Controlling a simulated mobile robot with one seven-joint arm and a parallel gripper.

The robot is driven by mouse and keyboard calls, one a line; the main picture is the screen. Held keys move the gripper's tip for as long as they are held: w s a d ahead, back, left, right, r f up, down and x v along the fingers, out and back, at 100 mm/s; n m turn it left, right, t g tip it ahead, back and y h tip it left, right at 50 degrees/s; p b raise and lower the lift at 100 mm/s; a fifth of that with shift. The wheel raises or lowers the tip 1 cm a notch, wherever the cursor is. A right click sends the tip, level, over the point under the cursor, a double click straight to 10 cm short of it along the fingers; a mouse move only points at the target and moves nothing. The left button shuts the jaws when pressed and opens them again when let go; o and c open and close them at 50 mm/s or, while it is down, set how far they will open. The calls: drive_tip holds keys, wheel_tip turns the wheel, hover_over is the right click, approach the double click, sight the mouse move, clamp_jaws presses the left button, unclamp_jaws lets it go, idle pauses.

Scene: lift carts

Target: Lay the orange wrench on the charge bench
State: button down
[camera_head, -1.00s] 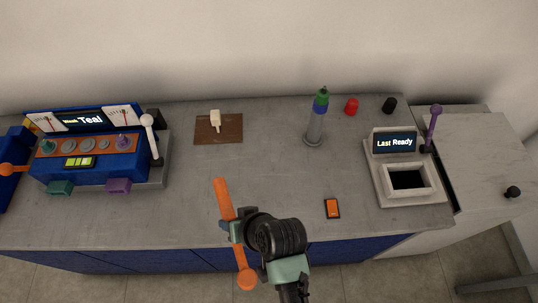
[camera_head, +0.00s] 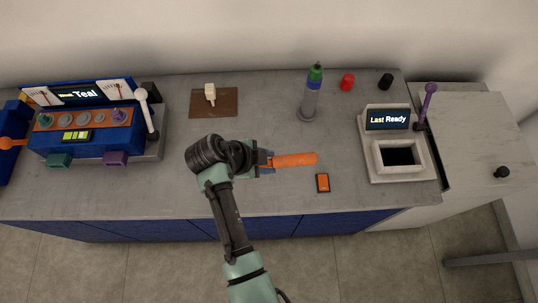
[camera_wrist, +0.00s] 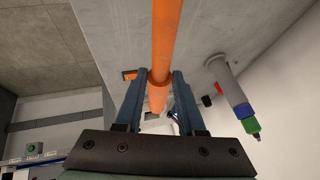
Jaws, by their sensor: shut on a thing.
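The orange wrench (camera_head: 296,160) is a long bar over the grey top of the charge bench (camera_head: 255,115), pointing right in the head view. My gripper (camera_head: 267,161) is shut on the wrench's shaft. In the wrist view, the wrench (camera_wrist: 164,40) passes between both blue fingers of my gripper (camera_wrist: 158,80). I cannot tell whether the wrench touches the bench top. The part of it behind my gripper is hidden in the head view.
A small orange-and-black device (camera_head: 322,183) lies near the wrench's tip. A grey cylinder with a blue and green top (camera_head: 311,98) stands behind. A blue console (camera_head: 88,138) is left, a "Last Ready" box (camera_head: 372,166) right.

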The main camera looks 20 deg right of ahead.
drive_tip(key=shift+w+d+r+m+g, duration=0.15)
drive_tip(key=shift+d+r+m+g, duration=0.15)
drive_tip(key=shift+r+m, duration=0.2)
drive_tip(key=shift+f, duration=0.1)
wheel_tip(320, 180, down, 8)
drive_tip(key=b, duration=0.7)
drive_tip(key=shift+r, duration=0.2)
drive_tip(key=shift+f+b, duration=0.65)
idle(0.4)
drive_tip(key=shift+c, duration=2.2)
unclamp_jaws()
